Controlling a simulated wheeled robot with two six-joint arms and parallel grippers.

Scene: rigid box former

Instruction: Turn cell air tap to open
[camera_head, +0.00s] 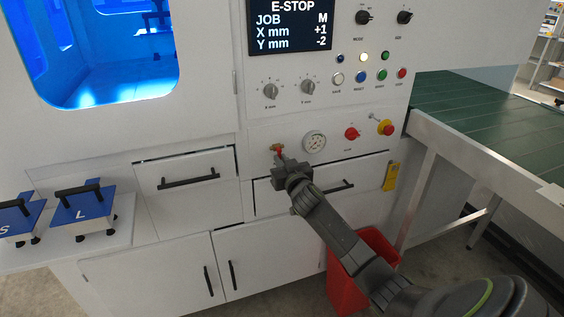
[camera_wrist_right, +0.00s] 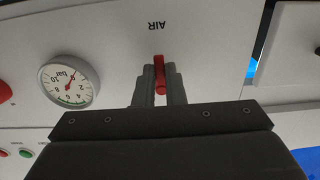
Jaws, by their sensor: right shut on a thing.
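The air tap shows as a small red handle on a brass body (camera_head: 276,147) on the machine's front panel, left of the round pressure gauge (camera_head: 314,142). In the right wrist view the red tap handle (camera_wrist_right: 159,75) sits between the fingers of my right gripper (camera_wrist_right: 158,88), under the label AIR. My right gripper is shut on the handle; it also shows in the head view (camera_head: 279,160), reaching up from below. The gauge also shows in the wrist view (camera_wrist_right: 69,82). My left gripper is not in view.
Right of the gauge are a red knob (camera_head: 352,133) and a red emergency button (camera_head: 386,127). Below are drawers with black handles (camera_head: 188,179) and a red bin (camera_head: 362,272). A green conveyor (camera_head: 490,115) stands at the right. Blue-topped blocks (camera_head: 84,207) sit on a shelf at the left.

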